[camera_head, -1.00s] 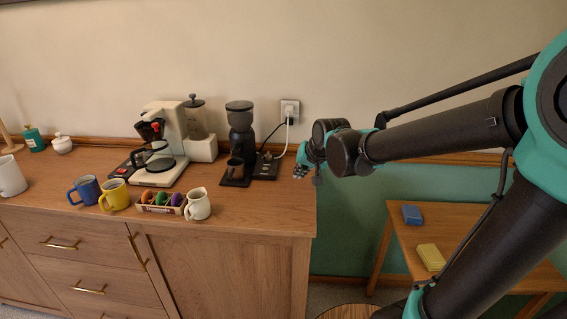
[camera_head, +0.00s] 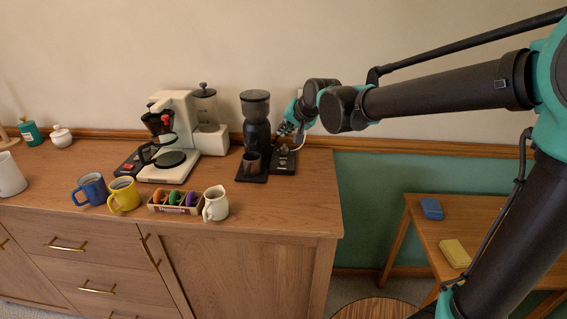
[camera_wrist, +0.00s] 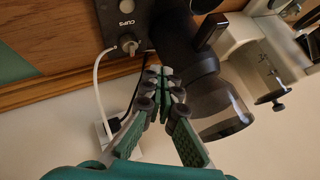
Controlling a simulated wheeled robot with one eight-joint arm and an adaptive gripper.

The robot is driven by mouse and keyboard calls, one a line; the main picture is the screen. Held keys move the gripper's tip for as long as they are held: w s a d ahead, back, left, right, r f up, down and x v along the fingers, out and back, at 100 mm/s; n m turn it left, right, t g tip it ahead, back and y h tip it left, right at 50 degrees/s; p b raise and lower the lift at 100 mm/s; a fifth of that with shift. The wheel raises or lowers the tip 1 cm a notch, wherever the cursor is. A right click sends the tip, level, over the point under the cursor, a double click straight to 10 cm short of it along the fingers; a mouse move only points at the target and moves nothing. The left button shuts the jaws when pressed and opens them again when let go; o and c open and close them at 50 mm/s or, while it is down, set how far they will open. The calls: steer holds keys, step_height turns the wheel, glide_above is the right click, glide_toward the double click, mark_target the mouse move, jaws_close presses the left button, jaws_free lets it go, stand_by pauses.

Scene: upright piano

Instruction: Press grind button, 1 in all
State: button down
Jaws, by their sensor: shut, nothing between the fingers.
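The black coffee grinder (camera_head: 256,118) stands upright on the wooden sideboard. It also shows in the wrist view (camera_wrist: 182,58), which looks upside down. Its dark control base (camera_head: 284,162) is at its right; the wrist view shows this panel (camera_wrist: 122,12) with a "CUPS" label and a round knob (camera_wrist: 129,44). I cannot make out a separate grind button. My gripper (camera_head: 286,129) is just above the control base, right beside the grinder body. In the wrist view my gripper (camera_wrist: 159,76) has its fingertips together, empty, apart from the knob.
A white coffee maker (camera_head: 178,135) stands left of the grinder. A white pitcher (camera_head: 216,204), a box of colored pods (camera_head: 176,201) and a yellow mug (camera_head: 124,194) stand in front. A white cord (camera_wrist: 97,80) and wall plug (camera_wrist: 112,126) are close to my gripper.

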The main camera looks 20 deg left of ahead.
mark_target(284, 163)
steer(key=shift+f, duration=4.35)
steer(key=shift+f, duration=0.1)
steer(key=shift+f, duration=0.3)
steer(key=shift+f, duration=0.4)
steer(key=shift+r, duration=0.8)
steer(key=shift+r, duration=2.5)
